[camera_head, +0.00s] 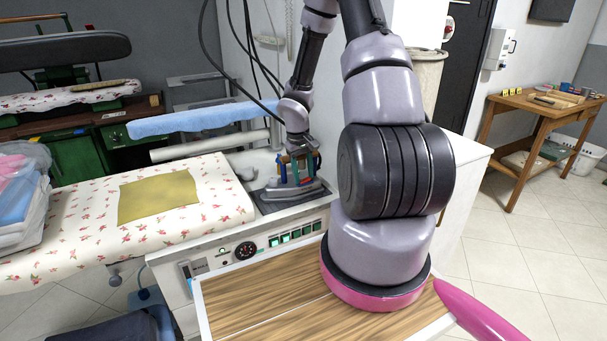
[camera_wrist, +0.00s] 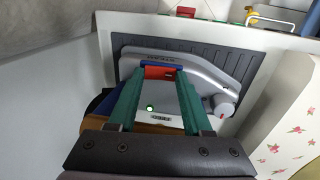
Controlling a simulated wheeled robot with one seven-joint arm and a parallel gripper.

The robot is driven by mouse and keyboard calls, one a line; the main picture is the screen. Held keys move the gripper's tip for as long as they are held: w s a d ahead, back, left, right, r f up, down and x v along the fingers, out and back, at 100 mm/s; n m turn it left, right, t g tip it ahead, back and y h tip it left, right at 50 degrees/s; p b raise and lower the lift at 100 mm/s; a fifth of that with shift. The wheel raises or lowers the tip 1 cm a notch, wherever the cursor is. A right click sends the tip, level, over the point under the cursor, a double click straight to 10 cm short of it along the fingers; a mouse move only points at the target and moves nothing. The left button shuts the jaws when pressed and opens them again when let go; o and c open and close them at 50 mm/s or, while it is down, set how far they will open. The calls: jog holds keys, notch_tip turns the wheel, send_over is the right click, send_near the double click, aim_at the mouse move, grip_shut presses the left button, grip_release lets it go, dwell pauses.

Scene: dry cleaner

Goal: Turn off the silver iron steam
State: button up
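The silver iron (camera_head: 312,190) rests on a dark ribbed pad (camera_head: 262,203) at the right end of the ironing station. In the wrist view the silver iron (camera_wrist: 218,75) lies flat, with a small green light (camera_wrist: 149,108) lit on its body. A brown handle part (camera_wrist: 160,129) shows between my fingers. My gripper (camera_head: 300,172) is low over the iron. In the wrist view its two green fingers (camera_wrist: 161,80) stand apart over the iron. A red and blue part (camera_wrist: 158,72) shows between their tips; I cannot tell whether they touch it.
The flowered ironing board (camera_head: 75,225) with a yellow cloth (camera_head: 158,196) lies left of the iron. A control panel (camera_head: 262,247) with a dial and green-lit switches is on the front. A wooden board (camera_head: 265,296) lies in front. Cables hang behind my arm.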

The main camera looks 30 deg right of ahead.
grip_shut()
jog(key=shift+d+y, duration=0.15)
jog(key=shift+y, duration=0.45)
jog(key=o, duration=1)
grip_release()
jog(key=shift+r, duration=0.15)
